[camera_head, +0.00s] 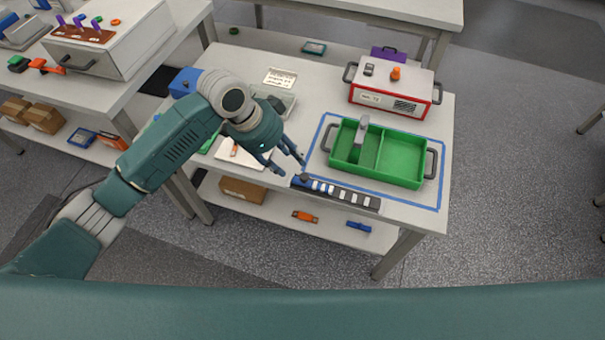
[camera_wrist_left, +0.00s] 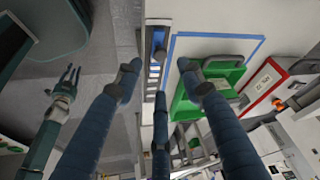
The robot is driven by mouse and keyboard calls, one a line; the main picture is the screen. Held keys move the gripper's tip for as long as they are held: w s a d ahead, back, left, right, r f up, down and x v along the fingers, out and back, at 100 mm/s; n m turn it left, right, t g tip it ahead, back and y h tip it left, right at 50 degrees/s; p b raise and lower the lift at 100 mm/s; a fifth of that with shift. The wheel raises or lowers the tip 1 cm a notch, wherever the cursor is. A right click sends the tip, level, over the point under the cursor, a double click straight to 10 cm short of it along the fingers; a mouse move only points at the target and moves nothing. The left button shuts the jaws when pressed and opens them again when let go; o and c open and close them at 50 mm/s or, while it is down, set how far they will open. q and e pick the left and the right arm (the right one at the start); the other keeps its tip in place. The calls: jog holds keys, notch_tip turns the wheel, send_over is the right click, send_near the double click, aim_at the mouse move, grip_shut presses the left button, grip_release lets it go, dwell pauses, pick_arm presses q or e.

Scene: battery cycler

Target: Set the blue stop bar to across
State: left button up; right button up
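The blue stop bar (camera_head: 299,183) appears to be the blue piece with a dark knob at the left end of a dark strip (camera_head: 350,197) on the table's front edge. It seems to lie along the strip rather than across it; its exact angle is hard to tell. The blue piece also shows in the left wrist view (camera_wrist_left: 158,42). My left gripper (camera_head: 289,164) is open and empty, with its fingers spread just above and behind the bar's left end. My right gripper (camera_wrist_left: 68,78) shows only in the left wrist view, apart from the table, fingers spread.
A green two-part tray (camera_head: 403,160) with dark handles sits inside a blue tape outline, behind the strip. A red and white box (camera_head: 392,88) stands at the back right. A white card (camera_head: 240,154) lies left of the gripper. Floor in front is clear.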

aim_at(304, 176)
pick_arm(q)
jog(key=p+x, duration=0.1)
jog(key=x, duration=0.9)
jog(key=shift+d+f, duration=0.1)
jog(key=shift+f, duration=0.05)
jog(key=shift+c, duration=0.5)
grip_shut()
